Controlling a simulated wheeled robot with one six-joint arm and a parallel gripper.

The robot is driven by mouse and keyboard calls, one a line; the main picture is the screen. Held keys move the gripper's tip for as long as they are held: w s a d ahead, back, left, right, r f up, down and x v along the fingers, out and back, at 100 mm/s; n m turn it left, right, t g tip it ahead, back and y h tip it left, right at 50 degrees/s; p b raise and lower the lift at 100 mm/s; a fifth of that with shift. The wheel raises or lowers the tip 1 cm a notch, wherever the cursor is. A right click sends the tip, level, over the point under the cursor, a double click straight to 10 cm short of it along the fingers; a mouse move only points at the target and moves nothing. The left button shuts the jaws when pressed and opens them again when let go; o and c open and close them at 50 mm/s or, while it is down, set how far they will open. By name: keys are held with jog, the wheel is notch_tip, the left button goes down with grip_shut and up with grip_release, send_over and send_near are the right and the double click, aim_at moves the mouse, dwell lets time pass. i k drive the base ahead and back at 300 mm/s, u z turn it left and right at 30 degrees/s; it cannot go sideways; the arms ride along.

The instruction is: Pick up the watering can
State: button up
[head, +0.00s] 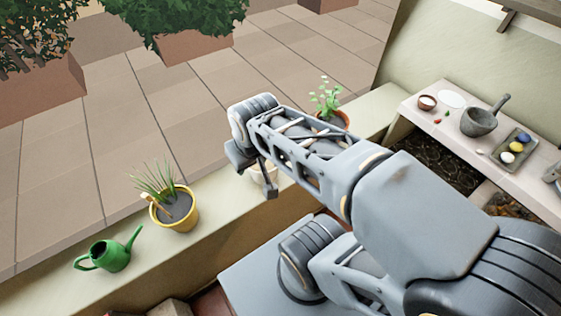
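A green watering can (108,254) stands upright on the pale ledge at the lower left. Its spout points up and right, and its handle is on the left. My arm reaches across the middle of the head view. My gripper (258,176) is at the arm's far end, above the ledge, well to the right of the can and apart from it. The fingers are small and seen from the side, so their opening is unclear.
A yellow pot (176,212) with a spiky plant stands just right of the can. A pale pot (259,172) is partly hidden behind my gripper. A leafy plant (325,98) stands farther along the ledge. A counter (425,115) at right holds bowls and a tray.

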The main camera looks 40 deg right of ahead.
aim_at(110, 255)
jog(key=u, duration=2)
jog(key=k, duration=0.55)
jog(key=u, duration=0.65)
jog(key=i, duration=1.35)
jog(key=z, duration=0.2)
